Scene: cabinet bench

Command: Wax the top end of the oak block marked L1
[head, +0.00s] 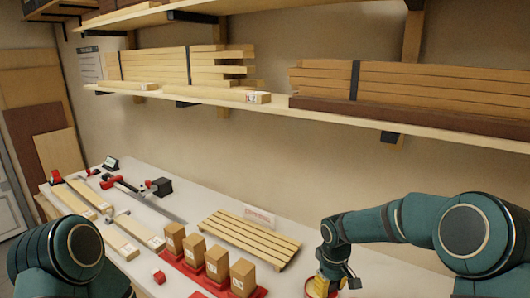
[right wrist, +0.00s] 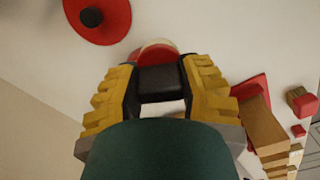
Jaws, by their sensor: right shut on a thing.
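Several oak blocks stand upright in a row, (head: 174,237) (head: 194,249) (head: 217,262) (head: 243,277), each with a small white label too small to read, so I cannot tell which is L1. They stand on a red tray (head: 262,292). My right gripper (head: 322,286) is right of the row, apart from it, low near the bench. In the right wrist view, its yellow-padded fingers (right wrist: 160,85) are shut on a round red and cream thing (right wrist: 158,50), mostly hidden by the gripper. An oak block (right wrist: 265,128) shows at right there. My left gripper is out of view.
A slatted wooden rack (head: 248,238) lies behind the blocks, with a sign (head: 260,215) beyond it. A red disc with a black knob (right wrist: 97,20) lies near the right gripper. Clamps (head: 118,182) and boards (head: 138,230) occupy the left bench. A loaded shelf (head: 290,103) hangs above.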

